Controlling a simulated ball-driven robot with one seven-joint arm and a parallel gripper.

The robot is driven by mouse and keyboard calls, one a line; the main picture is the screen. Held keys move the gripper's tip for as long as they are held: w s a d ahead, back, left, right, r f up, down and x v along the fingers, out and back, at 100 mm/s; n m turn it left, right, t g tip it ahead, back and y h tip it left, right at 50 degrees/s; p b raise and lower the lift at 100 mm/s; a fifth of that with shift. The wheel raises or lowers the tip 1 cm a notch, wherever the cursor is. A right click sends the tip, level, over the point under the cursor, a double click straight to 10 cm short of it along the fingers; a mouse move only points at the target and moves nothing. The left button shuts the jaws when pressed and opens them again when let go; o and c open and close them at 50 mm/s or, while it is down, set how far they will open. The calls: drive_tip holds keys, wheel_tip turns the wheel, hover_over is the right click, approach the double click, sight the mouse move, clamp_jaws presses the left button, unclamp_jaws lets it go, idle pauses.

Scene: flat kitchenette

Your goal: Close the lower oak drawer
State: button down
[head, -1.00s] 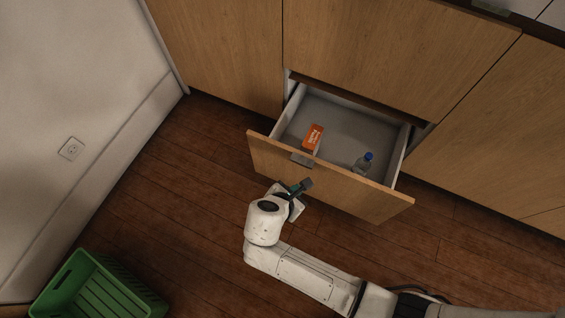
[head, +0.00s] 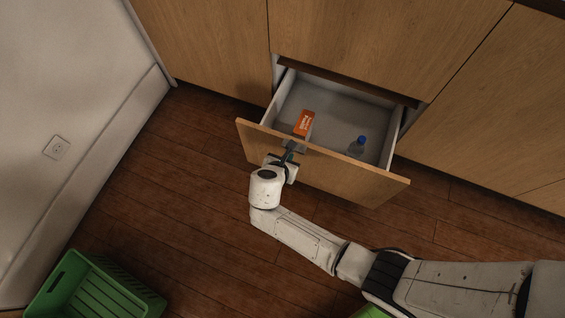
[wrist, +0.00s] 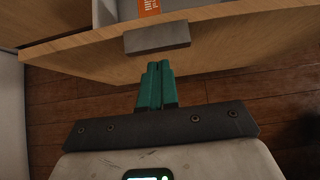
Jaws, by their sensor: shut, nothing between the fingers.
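The lower oak drawer (head: 345,179) stands pulled out of the cabinet in the head view. It holds an orange box (head: 304,122) and a clear bottle with a blue cap (head: 358,147). Its grey handle (wrist: 157,37) sits on the upper part of the front in the wrist view. My gripper (head: 289,154) is at the left part of the drawer front, at the handle. In the wrist view its green fingers (wrist: 156,82) are together, empty, and point at the front just below the handle. I cannot tell whether they touch it.
A green crate (head: 97,290) stands on the floor at the lower left. A white wall with a socket (head: 56,148) is on the left. Closed oak fronts (head: 390,40) surround the drawer. The wooden floor (head: 180,190) left of my arm is clear.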

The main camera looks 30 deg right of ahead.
drive_tip(key=shift+w+d, duration=0.4)
drive_tip(key=shift+d, duration=0.2)
drive_tip(key=w+d+b, duration=0.4)
drive_tip(key=w+d, duration=0.4)
drive_tip(key=d, duration=0.4)
drive_tip(key=w+d+b, duration=0.4)
drive_tip(key=w+d, duration=0.5)
drive_tip(key=d, duration=0.3)
drive_tip(key=shift+w+d, duration=0.15)
drive_tip(key=shift+w, duration=0.15)
drive_tip(key=s+a+f+p+v, duration=0.1)
drive_tip(key=f+p+v, duration=0.1)
drive_tip(key=p+v, duration=0.6)
drive_tip(key=v, duration=0.5)
drive_tip(key=shift+a, duration=0.3)
